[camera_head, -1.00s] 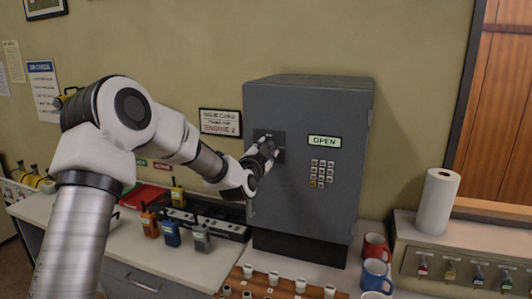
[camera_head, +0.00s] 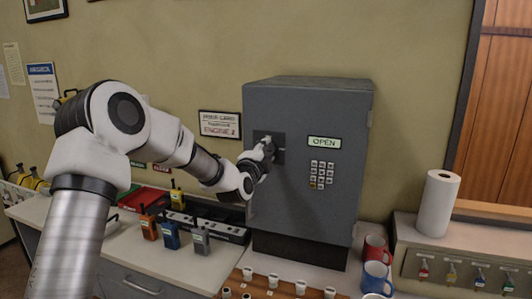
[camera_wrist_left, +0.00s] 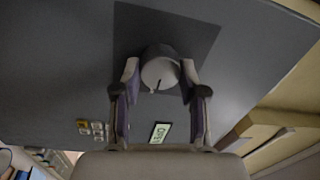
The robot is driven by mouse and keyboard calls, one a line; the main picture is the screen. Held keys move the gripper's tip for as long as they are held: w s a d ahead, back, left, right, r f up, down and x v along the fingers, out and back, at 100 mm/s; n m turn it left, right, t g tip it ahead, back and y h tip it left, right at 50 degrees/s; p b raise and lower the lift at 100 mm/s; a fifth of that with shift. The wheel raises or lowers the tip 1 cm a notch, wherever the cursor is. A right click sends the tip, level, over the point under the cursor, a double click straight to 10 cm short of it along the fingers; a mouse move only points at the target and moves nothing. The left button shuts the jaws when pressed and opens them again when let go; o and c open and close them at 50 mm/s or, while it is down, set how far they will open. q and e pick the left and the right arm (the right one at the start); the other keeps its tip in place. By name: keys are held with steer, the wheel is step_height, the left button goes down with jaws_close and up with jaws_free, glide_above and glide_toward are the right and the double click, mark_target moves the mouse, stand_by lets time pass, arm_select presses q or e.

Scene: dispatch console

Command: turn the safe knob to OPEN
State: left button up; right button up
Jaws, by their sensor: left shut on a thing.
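The grey safe (camera_head: 310,210) stands on the counter with its door facing me. Its door carries a lit sign reading OPEN (camera_head: 324,142) and a keypad (camera_head: 321,174). My left gripper (camera_head: 266,150) is at the dark plate on the door's upper left and mostly hides the knob in the head view. In the left wrist view the round knob (camera_wrist_left: 160,73), with a dark pointer line, sits between the two fingers of my left gripper (camera_wrist_left: 160,80), which are shut on it. My right gripper is not in view.
Several radios (camera_head: 171,236) stand in front of the safe's left side. Cups on a wooden rack (camera_head: 262,282), a red mug (camera_head: 375,247) and a blue mug (camera_head: 376,275) sit in front. A paper towel roll (camera_head: 437,204) and key hooks are at right.

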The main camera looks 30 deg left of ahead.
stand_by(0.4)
arm_select(q)
steer(key=o, duration=1.1)
steer(key=shift+o, duration=0.2)
steer(key=v, duration=1.1)
steer(key=shift+s, duration=0.4)
steer(key=shift+d, duration=0.15)
